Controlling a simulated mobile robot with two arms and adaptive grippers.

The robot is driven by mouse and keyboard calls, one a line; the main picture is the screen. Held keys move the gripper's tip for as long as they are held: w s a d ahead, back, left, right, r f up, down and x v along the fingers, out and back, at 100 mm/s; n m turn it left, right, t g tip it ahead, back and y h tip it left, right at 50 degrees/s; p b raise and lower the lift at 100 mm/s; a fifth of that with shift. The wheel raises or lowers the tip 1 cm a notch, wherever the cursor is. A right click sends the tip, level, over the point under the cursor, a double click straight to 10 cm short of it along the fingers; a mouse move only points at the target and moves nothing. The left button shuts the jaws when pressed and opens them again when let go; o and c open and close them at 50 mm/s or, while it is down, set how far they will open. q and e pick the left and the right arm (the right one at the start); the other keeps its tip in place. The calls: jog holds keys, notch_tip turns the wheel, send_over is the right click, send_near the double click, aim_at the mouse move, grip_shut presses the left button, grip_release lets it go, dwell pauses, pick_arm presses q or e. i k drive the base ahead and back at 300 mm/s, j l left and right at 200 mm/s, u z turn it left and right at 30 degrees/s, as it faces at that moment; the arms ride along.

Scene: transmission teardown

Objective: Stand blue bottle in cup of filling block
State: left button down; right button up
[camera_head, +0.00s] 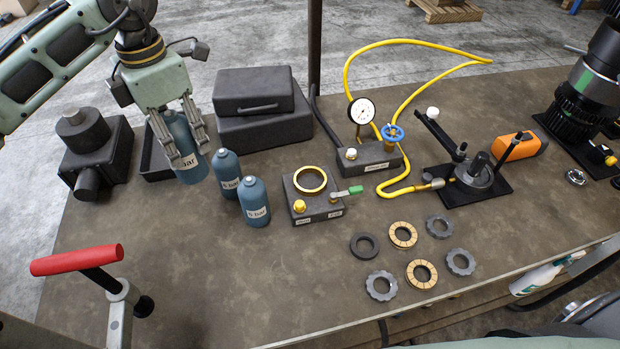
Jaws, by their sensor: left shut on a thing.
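My left gripper (188,153) points down at the left of the table, shut on a blue bottle (186,172) with a white label partly hidden by the fingers. The bottle is nearly upright; I cannot tell whether its base touches the table. Two more blue bottles stand just right of it, one farther back (228,172) and one nearer the front (254,202), labelled "5 bar". The filling block (318,207) is right of these, with an empty brass-rimmed cup (310,180) on top. It also has a yellow knob and a green lever. My right gripper is not in view.
Black cases (252,92) stand behind the bottles, and a dark tray (155,160) and black block (98,150) stand left. A gauge block (372,160) with a yellow hose (405,42) is behind right of the filling block. Several rings (403,234) lie front right.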

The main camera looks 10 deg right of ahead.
aim_at(310, 183)
jog(key=k, duration=1.5)
